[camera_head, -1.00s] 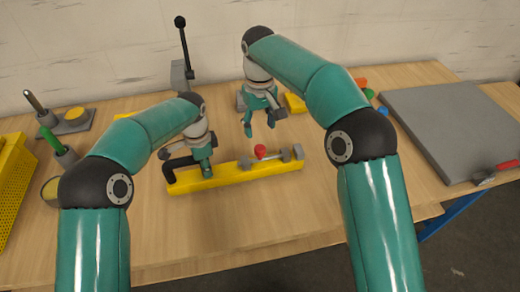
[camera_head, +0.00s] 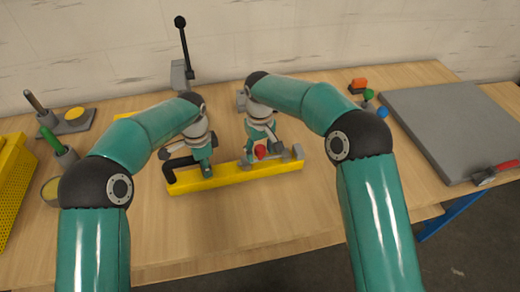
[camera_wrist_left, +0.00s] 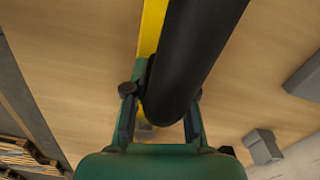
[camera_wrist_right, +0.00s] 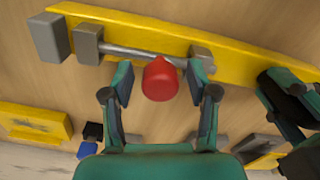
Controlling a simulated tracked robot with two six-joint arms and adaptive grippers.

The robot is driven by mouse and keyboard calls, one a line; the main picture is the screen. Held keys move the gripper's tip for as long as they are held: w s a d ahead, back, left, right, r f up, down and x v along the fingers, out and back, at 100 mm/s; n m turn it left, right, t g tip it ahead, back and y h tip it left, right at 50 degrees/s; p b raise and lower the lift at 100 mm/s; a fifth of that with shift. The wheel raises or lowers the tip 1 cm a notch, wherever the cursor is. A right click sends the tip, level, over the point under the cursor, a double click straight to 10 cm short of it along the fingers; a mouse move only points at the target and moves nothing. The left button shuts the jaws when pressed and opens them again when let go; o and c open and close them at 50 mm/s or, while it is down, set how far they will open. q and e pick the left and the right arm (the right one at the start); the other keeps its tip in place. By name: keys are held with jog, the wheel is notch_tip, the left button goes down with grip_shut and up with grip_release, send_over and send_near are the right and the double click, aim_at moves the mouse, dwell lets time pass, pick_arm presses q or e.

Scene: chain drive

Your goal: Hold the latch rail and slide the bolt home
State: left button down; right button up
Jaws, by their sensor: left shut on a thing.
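The yellow latch rail (camera_head: 235,179) lies across the table front, with a black handle (camera_head: 171,172) at its left end. My left gripper (camera_wrist_left: 160,120) is shut on this handle, a thick black bar in the left wrist view (camera_wrist_left: 195,60). The grey bolt (camera_wrist_right: 135,51) runs through grey blocks on the rail and carries a red knob (camera_wrist_right: 160,80), also visible in the head view (camera_head: 260,151). My right gripper (camera_wrist_right: 160,84) is open, one finger on each side of the knob, with gaps visible. A grey end block (camera_wrist_right: 50,38) stands beyond the bolt's end.
A grey lever stand (camera_head: 183,75) is behind the rail. A large grey plate (camera_head: 455,130) covers the right side. A yellow bin (camera_head: 12,175) and a green-handled tool (camera_head: 55,145) are at left. The table in front of the rail is clear.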

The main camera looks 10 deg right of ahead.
grip_shut()
jog(key=d, duration=0.5)
jog(key=shift+w+d, duration=0.1)
jog(key=shift+w, duration=0.05)
pick_arm(q)
jog(key=shift+a, duration=0.1)
pick_arm(e)
grip_release()
jog(key=shift+o, duration=0.5)
notch_tip(320, 180, up, 12)
